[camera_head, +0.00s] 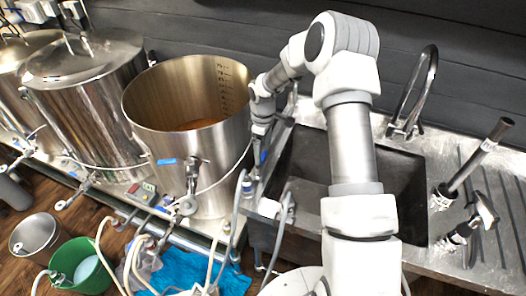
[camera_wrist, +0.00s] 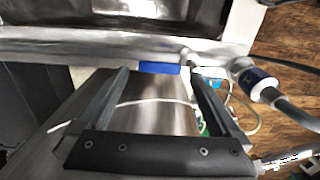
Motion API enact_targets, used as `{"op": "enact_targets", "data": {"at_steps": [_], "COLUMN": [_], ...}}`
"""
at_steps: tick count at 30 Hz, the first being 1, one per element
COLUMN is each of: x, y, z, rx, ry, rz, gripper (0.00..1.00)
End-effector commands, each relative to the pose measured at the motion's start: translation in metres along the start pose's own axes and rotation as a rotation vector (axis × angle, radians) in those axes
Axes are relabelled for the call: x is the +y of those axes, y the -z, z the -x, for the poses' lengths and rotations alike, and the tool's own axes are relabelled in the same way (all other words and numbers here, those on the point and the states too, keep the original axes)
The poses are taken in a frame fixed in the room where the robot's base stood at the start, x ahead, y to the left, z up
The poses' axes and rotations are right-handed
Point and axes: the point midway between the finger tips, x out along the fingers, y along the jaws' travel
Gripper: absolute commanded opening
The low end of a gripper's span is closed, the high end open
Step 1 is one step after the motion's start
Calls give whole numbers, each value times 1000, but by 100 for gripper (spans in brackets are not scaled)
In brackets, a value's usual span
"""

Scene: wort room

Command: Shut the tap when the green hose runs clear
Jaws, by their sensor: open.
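The open steel kettle (camera_head: 140,112) has brownish liquid inside. A tap (camera_head: 190,172) is on its front. Pale hoses (camera_head: 142,245) hang below, some near a green bucket (camera_head: 62,262) with something pale inside. I cannot pick out a green hose, or tell whether any hose runs clear. My gripper (camera_head: 258,158) is to the right of the kettle, close by its side and apart from the tap. In the wrist view my gripper (camera_wrist: 160,75) is open and empty, with a steel surface and a blue patch (camera_wrist: 160,67) beyond the fingers.
Two lidded kettles (camera_head: 85,60) stand at the left. A sink (camera_head: 410,170) with a curved faucet (camera_head: 425,75) is at the right. A steel pail (camera_head: 36,235) and a blue cloth (camera_head: 200,268) are on the floor. A hose with a blue collar (camera_wrist: 255,80) is near my gripper.

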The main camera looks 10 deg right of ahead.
Motion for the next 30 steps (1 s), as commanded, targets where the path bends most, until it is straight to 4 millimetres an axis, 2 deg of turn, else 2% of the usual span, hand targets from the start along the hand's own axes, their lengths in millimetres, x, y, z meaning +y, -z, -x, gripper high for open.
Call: {"op": "enact_targets", "data": {"at_steps": [6, 16, 30], "x": [0, 0, 0], "y": [0, 0, 0], "z": [-19, -21, -21], "rx": [0, 0, 1], "ry": [-1, -1, -1], "rz": [0, 0, -1], "gripper": [100, 98, 14]}}
